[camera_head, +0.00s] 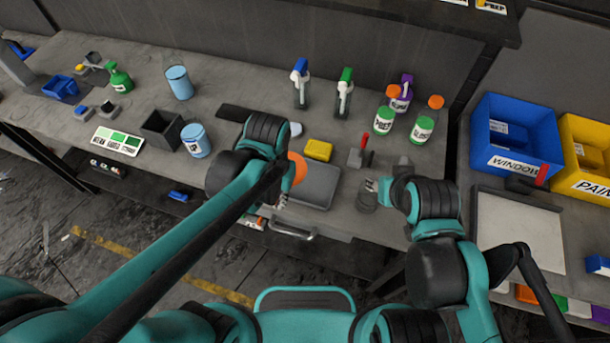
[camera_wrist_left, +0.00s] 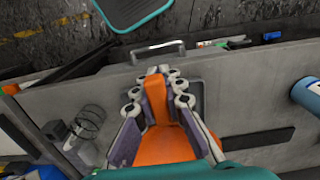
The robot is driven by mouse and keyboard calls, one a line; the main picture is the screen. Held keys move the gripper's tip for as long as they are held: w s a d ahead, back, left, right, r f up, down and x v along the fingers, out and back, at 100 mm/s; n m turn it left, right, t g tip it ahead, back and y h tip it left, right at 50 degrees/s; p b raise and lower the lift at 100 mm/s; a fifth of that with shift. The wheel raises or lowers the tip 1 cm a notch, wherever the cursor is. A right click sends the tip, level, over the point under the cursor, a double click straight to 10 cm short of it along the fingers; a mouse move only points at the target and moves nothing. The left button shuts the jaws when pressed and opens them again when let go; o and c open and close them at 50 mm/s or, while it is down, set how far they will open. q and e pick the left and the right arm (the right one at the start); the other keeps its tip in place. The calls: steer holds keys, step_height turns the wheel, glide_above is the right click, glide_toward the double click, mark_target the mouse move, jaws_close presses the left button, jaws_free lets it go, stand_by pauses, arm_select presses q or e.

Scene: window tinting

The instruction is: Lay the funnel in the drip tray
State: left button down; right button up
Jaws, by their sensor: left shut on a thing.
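The orange funnel (camera_head: 297,168) is in my left gripper (camera_head: 285,185), partly hidden by the arm in the head view. In the left wrist view, the gripper (camera_wrist_left: 158,88) is shut on the funnel (camera_wrist_left: 165,144), its fingers on both sides of the narrow part. The grey drip tray (camera_head: 318,187) lies on the bench near the front edge, just right of the gripper. In the left wrist view the tray (camera_wrist_left: 197,88) shows behind the fingers, largely hidden by the funnel. My right gripper (camera_head: 372,186) is small and unclear near the bench front.
A yellow block (camera_head: 318,150) lies behind the tray. A red-handled tool (camera_head: 362,152) and a clear jar (camera_head: 367,197) stand to its right. Spray bottles (camera_head: 301,84) stand farther back. A blue cup (camera_head: 195,140) is to the left. A handle (camera_head: 292,231) juts from the bench front.

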arm_select(q)
steer(key=w+d+f+b, duration=0.1)
steer(key=w+f, duration=0.1)
steer(key=w, duration=0.1)
steer(key=w+d+f+b, duration=0.1)
steer(key=w+d+f, duration=0.1)
steer(key=w, duration=0.1)
steer(key=w+d+f+b, duration=0.1)
steer(key=w+f, duration=0.1)
steer(key=w, duration=0.1)
steer(key=shift+w+d+f+b, duration=0.2)
steer(key=shift+d+b, duration=0.15)
steer(key=shift+d, duration=0.05)
step_height(320, 180, down, 4)
steer(key=shift+f+b, duration=0.1)
steer(key=shift+b, duration=0.7)
steer(key=c, duration=2)
jaws_free()
steer(key=shift+f, duration=0.1)
steer(key=shift+c, duration=0.2)
steer(key=o, duration=0.4)
steer(key=shift+o, duration=0.2)
